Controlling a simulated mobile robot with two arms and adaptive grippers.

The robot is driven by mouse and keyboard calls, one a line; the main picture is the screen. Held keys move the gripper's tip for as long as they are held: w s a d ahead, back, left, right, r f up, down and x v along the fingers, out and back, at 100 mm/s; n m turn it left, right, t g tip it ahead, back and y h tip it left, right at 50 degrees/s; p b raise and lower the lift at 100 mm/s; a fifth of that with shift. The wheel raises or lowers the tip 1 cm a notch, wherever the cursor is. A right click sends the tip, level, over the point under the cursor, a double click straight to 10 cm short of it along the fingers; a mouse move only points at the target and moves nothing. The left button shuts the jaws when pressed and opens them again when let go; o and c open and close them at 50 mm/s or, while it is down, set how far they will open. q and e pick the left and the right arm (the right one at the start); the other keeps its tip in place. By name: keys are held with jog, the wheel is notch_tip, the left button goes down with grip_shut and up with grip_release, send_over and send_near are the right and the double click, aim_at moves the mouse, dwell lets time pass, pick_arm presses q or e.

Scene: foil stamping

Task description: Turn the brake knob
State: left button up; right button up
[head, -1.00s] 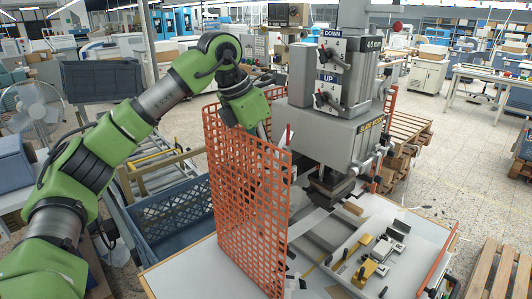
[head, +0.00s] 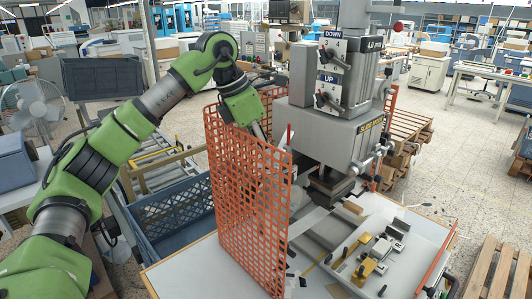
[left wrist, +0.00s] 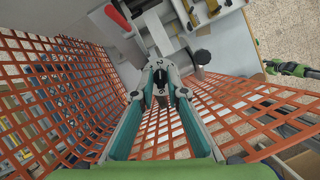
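My left gripper (left wrist: 161,92) reaches over the orange mesh guard to the side of the grey stamping press (head: 341,135). In the left wrist view its two teal-padded fingers stand on either side of a small black knob (left wrist: 161,84) in front of a numbered dial. The fingers are apart, and I cannot tell whether they touch the knob. In the head view the fingertips and this knob are hidden behind the guard and press. A small green and black part (left wrist: 290,69), possibly my right gripper, shows in the left wrist view, too small to read.
The orange mesh guard (head: 240,200) curves around the left of the press, close to my left gripper. A blue crate (head: 165,217) stands left of it. Brass and steel fixtures lie on the white press table (head: 195,272). A red lever (left wrist: 117,17) is near the dial.

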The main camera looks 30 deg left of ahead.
pick_arm(q)
jog(key=shift+o, duration=0.2)
jog(key=shift+a+r, duration=0.1)
jog(key=shift+r, duration=0.05)
jog(key=v, duration=1.1)
jog(key=shift+s+r, duration=0.15)
jog(key=shift+r, duration=0.15)
jog(key=shift+a, duration=0.1)
